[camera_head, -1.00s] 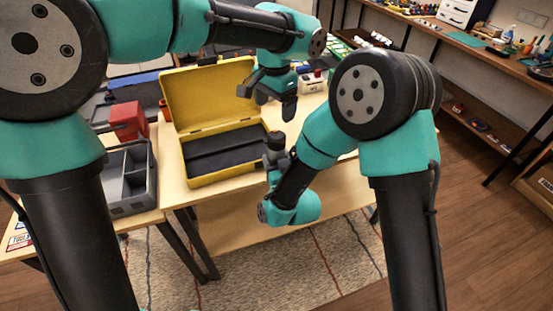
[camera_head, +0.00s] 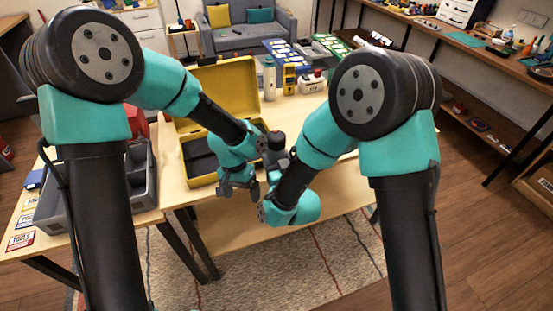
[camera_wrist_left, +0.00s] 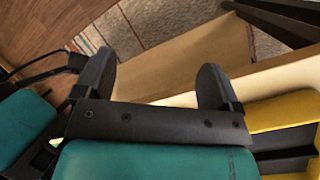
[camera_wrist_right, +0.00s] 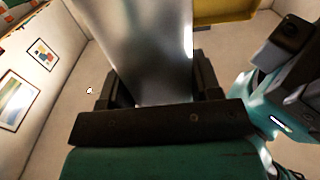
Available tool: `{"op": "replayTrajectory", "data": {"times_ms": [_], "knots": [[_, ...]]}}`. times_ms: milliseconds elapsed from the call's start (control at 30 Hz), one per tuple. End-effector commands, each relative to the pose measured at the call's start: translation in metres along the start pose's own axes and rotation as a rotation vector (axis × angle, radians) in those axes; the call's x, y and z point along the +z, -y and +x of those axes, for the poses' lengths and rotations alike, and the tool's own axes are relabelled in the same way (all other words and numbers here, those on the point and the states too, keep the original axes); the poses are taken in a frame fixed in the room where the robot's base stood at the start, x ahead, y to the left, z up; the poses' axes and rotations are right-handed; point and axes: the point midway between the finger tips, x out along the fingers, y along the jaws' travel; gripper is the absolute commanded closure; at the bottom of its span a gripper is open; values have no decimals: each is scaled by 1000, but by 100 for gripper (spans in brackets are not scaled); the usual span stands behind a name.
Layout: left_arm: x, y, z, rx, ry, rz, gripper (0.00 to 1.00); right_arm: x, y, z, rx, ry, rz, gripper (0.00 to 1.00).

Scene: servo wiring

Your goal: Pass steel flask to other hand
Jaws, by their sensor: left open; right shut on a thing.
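The steel flask (camera_wrist_right: 140,45) fills the top middle of the right wrist view as a shiny silver body. My right gripper (camera_wrist_right: 158,82) is shut on it, with a dark finger at each side. In the head view the flask cannot be made out. My left gripper (camera_head: 240,188) is low in front of the yellow toolbox, close to the left of my right wrist. The left wrist view shows its two fingers (camera_wrist_left: 155,78) wide apart with nothing between them. The flask does not show in that view.
The open yellow toolbox (camera_head: 225,85) stands on the wooden table behind my left gripper. A grey divided tray (camera_head: 143,180) is to its left. A pale bottle (camera_head: 269,78) and a yellow device (camera_head: 289,77) stand at the back. A striped rug (camera_head: 300,265) lies below the table edge.

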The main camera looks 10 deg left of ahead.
Motion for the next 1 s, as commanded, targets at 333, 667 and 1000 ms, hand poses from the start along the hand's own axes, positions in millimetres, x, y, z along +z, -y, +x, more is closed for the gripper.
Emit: {"op": "replayTrajectory", "data": {"times_ms": [333, 667, 1000], "knots": [[17, 43, 127, 131, -151, -148, 12, -1, 0, 0, 0, -2, 0, 79], [57, 75, 206, 161, -302, -306, 12, -1, 0, 0, 0, -2, 0, 79], [70, 82, 222, 153, -350, -347, 12, -1, 0, 0, 0, -2, 0, 79]]}}
